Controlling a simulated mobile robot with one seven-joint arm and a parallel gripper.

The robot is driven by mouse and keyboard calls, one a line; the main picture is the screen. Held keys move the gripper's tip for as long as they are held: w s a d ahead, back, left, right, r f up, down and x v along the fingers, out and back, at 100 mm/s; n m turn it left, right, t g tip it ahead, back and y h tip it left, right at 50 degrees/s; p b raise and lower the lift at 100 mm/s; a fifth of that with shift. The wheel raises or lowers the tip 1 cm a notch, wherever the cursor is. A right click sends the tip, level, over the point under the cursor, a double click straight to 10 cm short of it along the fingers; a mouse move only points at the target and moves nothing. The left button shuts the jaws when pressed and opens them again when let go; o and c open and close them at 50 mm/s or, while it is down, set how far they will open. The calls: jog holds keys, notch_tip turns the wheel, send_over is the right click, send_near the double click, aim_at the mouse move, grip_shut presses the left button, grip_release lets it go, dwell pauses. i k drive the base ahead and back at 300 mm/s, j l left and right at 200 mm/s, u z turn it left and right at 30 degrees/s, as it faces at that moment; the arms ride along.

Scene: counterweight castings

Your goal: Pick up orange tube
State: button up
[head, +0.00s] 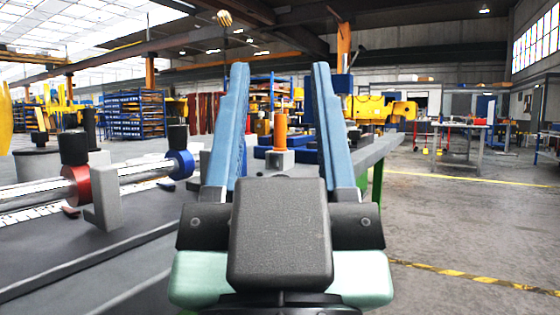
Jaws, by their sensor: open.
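The orange tube (280,130) stands upright on a small grey block in the head view. It appears in the gap between the two blue fingers of my gripper (280,75). The fingers are wide apart and nothing is held between them. The tube looks farther off than the fingers, with clear space on both sides of it. The exact distance cannot be told from this one view. My gripper's dark body hides what lies just in front of the grey block.
On the left, a bench (120,265) carries a metal shaft (128,174) with a red collar (78,186) and a blue collar (181,164), plus a grey bracket (103,203). Blue parts surround the tube's block. Open floor (470,230) with yellow markings lies to the right.

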aim_at(279, 120)
jog(key=l+u, duration=0.15)
jog(key=l, duration=0.3)
jog(key=k+l+u, duration=0.2)
jog(key=l, duration=0.25)
jog(key=l+u, duration=0.15)
jog(key=l, duration=0.35)
jog(key=i+j, duration=0.1)
jog(key=i, duration=0.55)
